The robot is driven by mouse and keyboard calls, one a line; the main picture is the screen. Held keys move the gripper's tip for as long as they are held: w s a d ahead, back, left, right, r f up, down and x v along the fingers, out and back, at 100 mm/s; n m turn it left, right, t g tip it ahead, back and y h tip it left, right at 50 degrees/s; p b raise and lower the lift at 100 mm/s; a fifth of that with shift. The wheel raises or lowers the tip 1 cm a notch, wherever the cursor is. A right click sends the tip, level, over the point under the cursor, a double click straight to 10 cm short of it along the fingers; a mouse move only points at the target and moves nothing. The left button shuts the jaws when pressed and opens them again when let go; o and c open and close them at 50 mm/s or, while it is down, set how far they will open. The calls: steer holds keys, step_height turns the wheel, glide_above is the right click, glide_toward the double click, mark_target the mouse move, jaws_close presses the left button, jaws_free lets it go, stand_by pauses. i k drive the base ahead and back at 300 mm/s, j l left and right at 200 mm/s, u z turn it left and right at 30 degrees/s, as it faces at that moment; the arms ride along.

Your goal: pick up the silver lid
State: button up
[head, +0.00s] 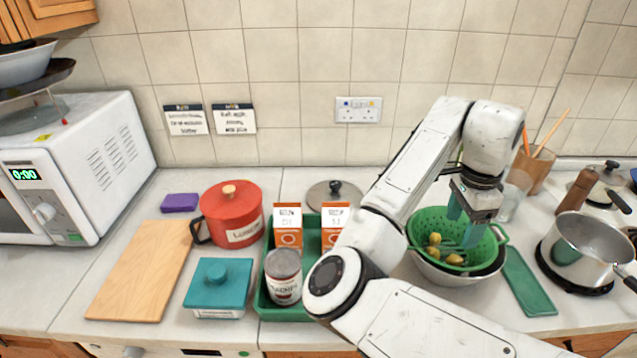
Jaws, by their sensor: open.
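The silver lid (335,193) is round and grey with a dark knob. It lies flat on the counter behind the green tray, left of my arm. Its front edge is partly hidden by the orange-and-white cartons. My gripper (463,222) is over the green colander (425,224), to the right of the lid and well apart from it. Its teal fingers point down and are open, with nothing seen between them.
The green tray (268,302) holds two cartons (287,226) and a labelled can (283,278). A red pot (230,212) stands left of the lid. A steel saucepan (587,248) sits on the hob at right. Bare counter lies around the lid's back.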

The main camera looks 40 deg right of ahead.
mark_target(328, 190)
steer(key=i, duration=1.2)
